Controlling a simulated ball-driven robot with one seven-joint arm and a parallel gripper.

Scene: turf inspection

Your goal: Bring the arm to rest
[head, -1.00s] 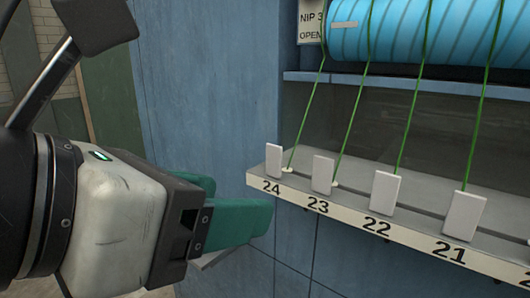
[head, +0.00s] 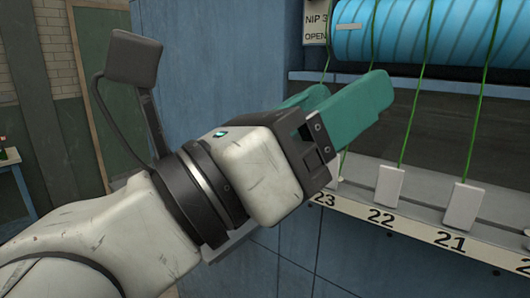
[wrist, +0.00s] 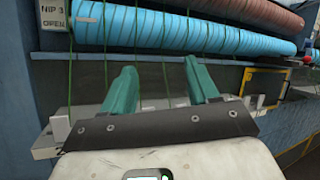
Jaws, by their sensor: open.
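My gripper (head: 338,103) has two green fingers and is open with nothing between them. In the head view it is raised in front of the left part of the numbered ledge (head: 440,236) and hides label 24 and part of the tab at 23. In the wrist view the fingers (wrist: 160,85) stand apart, pointing at the machine below the blue roller (wrist: 180,30). My arm reaches in from the lower left of the head view.
Green strands (head: 414,100) run from the blue roller down to the ledge, close to my fingers. White tabs (head: 389,184) stand along the ledge. A sign (head: 316,22) reads NIP 3 OPEN. A blue panel (head: 220,60) stands behind my gripper.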

